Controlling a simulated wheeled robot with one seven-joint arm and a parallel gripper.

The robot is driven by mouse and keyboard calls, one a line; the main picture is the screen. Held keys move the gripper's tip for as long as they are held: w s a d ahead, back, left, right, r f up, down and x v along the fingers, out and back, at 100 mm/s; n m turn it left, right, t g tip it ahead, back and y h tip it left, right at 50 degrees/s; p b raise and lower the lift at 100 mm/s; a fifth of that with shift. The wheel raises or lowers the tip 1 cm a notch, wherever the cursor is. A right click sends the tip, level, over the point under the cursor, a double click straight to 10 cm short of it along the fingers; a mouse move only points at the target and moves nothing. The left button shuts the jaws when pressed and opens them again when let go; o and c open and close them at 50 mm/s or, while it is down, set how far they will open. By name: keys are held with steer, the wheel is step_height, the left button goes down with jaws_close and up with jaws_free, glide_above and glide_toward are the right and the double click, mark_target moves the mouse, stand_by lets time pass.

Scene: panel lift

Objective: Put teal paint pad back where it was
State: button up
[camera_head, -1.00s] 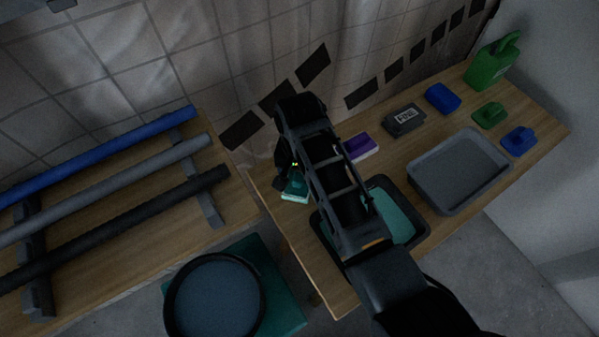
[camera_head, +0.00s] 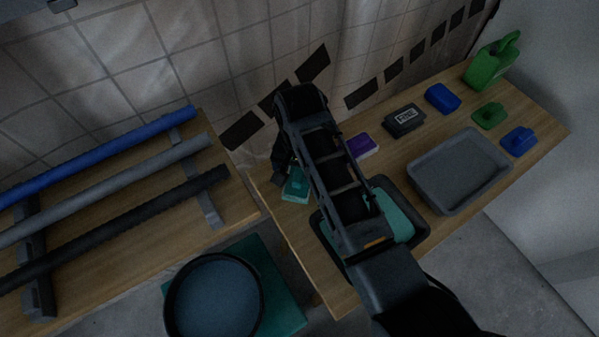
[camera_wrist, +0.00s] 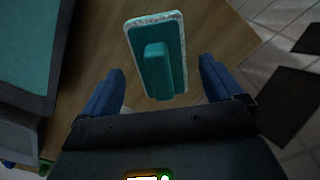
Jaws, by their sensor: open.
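The teal paint pad (camera_wrist: 158,58) lies flat on the wooden table, handle up, with a pale speckled edge. In the head view the teal pad (camera_head: 295,187) sits near the table's left end, partly beside my arm. My gripper (camera_wrist: 162,88) is open and empty, its two blue fingers spread on either side of the pad's near end, apart from the handle. In the head view my gripper (camera_head: 282,168) is dark and mostly hidden behind my wrist.
A black tray with teal paint (camera_head: 402,220) stands right of the pad, partly under my arm. A purple and white pad (camera_head: 362,146), a black block (camera_head: 404,120) and a grey tray (camera_head: 459,170) are farther right. Pipes (camera_head: 110,190) lie on the left bench.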

mark_target(300, 172)
step_height(300, 172, up, 10)
stand_by(0.3)
steer(key=shift+f, duration=0.15)
stand_by(0.3)
